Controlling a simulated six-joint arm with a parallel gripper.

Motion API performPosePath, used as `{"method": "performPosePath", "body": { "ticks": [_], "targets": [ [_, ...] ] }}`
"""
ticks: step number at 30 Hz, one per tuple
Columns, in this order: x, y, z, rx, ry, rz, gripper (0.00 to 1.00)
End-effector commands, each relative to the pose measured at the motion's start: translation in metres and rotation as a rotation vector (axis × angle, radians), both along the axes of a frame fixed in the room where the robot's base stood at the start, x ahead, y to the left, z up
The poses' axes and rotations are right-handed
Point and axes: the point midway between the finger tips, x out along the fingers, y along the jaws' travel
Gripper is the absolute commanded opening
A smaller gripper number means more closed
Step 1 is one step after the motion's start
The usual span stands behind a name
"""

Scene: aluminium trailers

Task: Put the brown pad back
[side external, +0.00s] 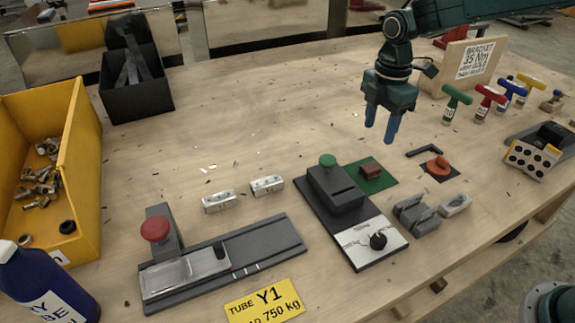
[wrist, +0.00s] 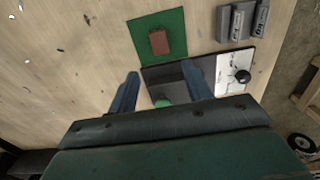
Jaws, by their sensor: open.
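The brown pad (side external: 370,164) is a small reddish-brown block lying on a green mat (side external: 378,183) beside the dark grey device with a green knob. In the wrist view, the brown pad (wrist: 158,42) lies within the lower part of the green mat (wrist: 172,20), beyond my fingertips. My gripper (side external: 380,128) is open and empty, with its blue fingers pointing down, above the table behind the mat. In the wrist view, my gripper (wrist: 160,72) has its two fingers apart with nothing between them, and the green knob (wrist: 162,103) shows below.
The grey device (side external: 337,190) stands left of the mat. An orange piece (side external: 437,165) on a dark square and grey blocks (side external: 416,213) lie to the right. Coloured T-handles (side external: 488,99) and a bracket sign stand farther right. The table's back middle is clear.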

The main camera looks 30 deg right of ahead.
Motion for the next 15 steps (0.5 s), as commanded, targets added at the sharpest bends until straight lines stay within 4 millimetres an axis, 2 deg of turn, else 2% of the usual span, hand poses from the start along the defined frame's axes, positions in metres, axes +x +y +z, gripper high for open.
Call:
{"method": "performPosePath", "body": {
  "ticks": [4,15],
  "targets": [
    [0.0003,0.0,0.007,0.0,-0.002,0.0,0.5],
    [0.0,0.0,0.0077,0.0,-0.001,0.0,0.5]
  ]
}}
